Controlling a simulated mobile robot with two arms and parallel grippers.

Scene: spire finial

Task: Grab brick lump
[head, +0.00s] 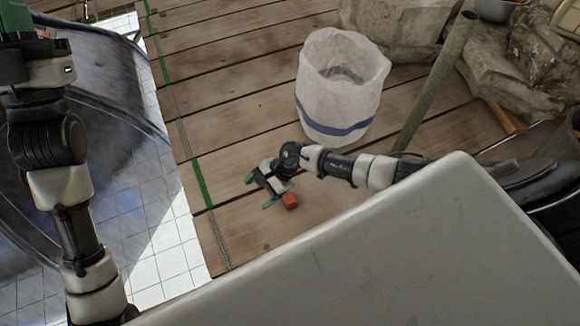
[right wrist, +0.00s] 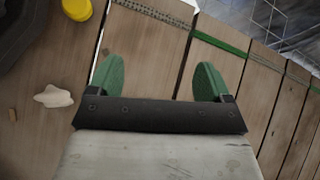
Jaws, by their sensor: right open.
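The brick lump (head: 290,200) is a small orange-red block in the head view, low on the plank floor beside my right gripper. My right gripper (head: 258,192) is open, its green fingers pointing left, away from the lump. In the right wrist view, the two green fingers of my right gripper (right wrist: 163,82) stand wide apart with only bare planks between them. The brick lump does not show in that view. My left gripper (head: 16,22) is at the top left corner of the head view, cut off by the edge, so its jaws cannot be judged.
A white bin with a blue band (head: 338,100) stands behind my right arm. A greenish pole (head: 435,80) leans near large rocks (head: 485,60). A yellow object (right wrist: 77,9) and a pale flat lump (right wrist: 54,97) lie on the planks. A green strip (head: 195,170) edges the deck.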

